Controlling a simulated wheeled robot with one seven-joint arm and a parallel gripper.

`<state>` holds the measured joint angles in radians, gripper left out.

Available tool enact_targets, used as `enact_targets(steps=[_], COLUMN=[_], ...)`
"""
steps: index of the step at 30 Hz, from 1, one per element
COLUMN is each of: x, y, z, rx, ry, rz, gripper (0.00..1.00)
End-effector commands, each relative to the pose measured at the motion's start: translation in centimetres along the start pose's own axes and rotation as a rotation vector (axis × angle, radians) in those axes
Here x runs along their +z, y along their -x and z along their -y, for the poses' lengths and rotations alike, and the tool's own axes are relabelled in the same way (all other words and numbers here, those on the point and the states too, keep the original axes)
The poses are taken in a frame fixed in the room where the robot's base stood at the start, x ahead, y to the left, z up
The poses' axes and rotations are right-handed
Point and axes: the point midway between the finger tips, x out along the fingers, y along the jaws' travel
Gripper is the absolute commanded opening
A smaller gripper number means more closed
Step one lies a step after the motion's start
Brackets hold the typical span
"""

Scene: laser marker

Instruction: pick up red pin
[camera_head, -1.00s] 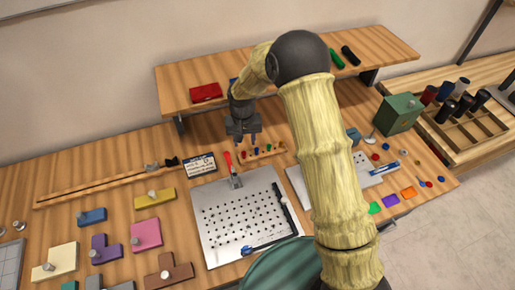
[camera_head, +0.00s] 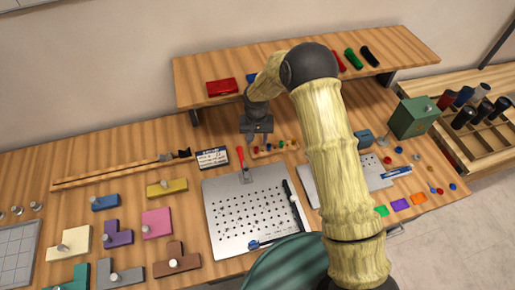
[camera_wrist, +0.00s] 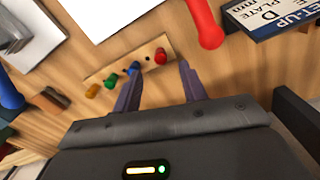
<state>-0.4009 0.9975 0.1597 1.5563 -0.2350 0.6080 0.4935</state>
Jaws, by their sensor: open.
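The red pin (camera_wrist: 160,56) stands in a small wooden rack (camera_wrist: 120,63) at the end nearest a red-handled tool. In the head view the red pin (camera_head: 256,149) shows at the rack's left end, just below my gripper (camera_head: 258,138). My gripper (camera_wrist: 160,71) is open and empty. Blue (camera_wrist: 133,68), green (camera_wrist: 108,81) and yellow (camera_wrist: 91,90) pins stand in the same rack. The height of the fingertips over the pin is hard to tell.
The red-handled tool (camera_head: 240,155) lies by the perforated metal plate (camera_head: 224,190). A set-up sign (camera_head: 213,158) is to its left. A raised shelf (camera_head: 300,80) runs behind. Flat coloured blocks lie on the bench's left, and a green box (camera_head: 413,117) is at right.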

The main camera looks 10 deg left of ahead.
Motion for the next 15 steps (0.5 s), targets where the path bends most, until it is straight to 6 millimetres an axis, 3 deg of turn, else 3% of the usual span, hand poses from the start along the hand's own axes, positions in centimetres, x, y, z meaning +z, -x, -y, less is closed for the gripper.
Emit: enact_targets(steps=[10,15], x=[0.0,0.1], y=[-0.2,-1.5], z=[0.0,0.1], rx=[0.000,0.001], ry=[0.000,0.000], rz=[0.000,0.002], gripper=[0.42,0.42])
